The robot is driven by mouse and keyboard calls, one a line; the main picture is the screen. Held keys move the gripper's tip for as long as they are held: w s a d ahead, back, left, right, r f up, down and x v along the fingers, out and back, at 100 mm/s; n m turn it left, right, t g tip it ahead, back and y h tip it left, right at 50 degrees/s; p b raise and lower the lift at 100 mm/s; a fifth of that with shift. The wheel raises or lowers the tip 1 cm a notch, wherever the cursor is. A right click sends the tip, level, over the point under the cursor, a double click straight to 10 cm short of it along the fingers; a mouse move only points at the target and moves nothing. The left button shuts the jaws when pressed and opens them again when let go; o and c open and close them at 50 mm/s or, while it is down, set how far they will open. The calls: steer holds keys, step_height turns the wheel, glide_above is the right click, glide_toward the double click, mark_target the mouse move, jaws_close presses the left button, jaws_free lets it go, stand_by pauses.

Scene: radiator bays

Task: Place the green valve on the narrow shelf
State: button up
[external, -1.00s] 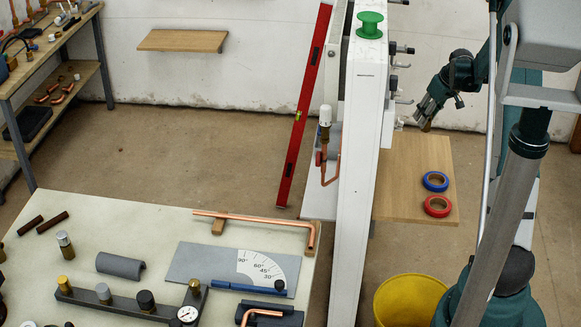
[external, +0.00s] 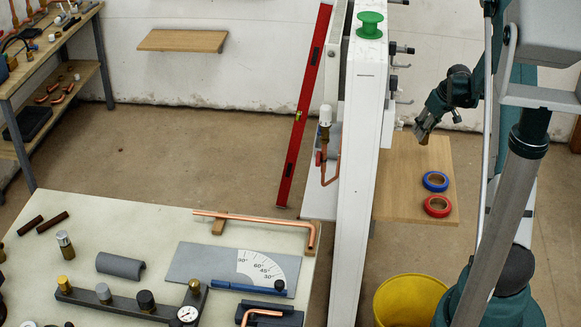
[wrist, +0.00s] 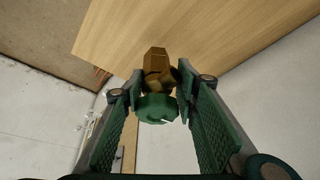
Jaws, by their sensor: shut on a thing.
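The green valve (wrist: 156,107) has a round green handle and a brass body. It sits between the fingertips of my gripper (wrist: 157,88) in the wrist view, with the brass end towards the wooden surface. In the external view my gripper (external: 423,131) is over the far part of a wooden shelf (external: 403,180) to the right of the white panel; the valve is hardly visible there. In the wrist view a wooden board (wrist: 205,30) lies beyond the valve; I cannot tell whether they touch. Another, smaller wooden shelf (external: 182,40) is on the back wall.
A blue tape roll (external: 435,181) and a red tape roll (external: 437,206) lie on the right shelf. The white panel (external: 355,185) stands upright beside it, with a green spool (external: 369,25) on top. A yellow bucket (external: 408,300) stands below. The wall shelf is bare.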

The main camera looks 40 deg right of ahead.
steer(key=shift+f, duration=0.2)
steer(key=shift+f, duration=0.1)
steer(key=shift+f, duration=1.8)
steer(key=shift+f, duration=0.15)
steer(key=o, duration=1.3)
steer(key=shift+c, duration=0.2)
steer(key=shift+r, duration=0.25)
steer(key=v, duration=1.2)
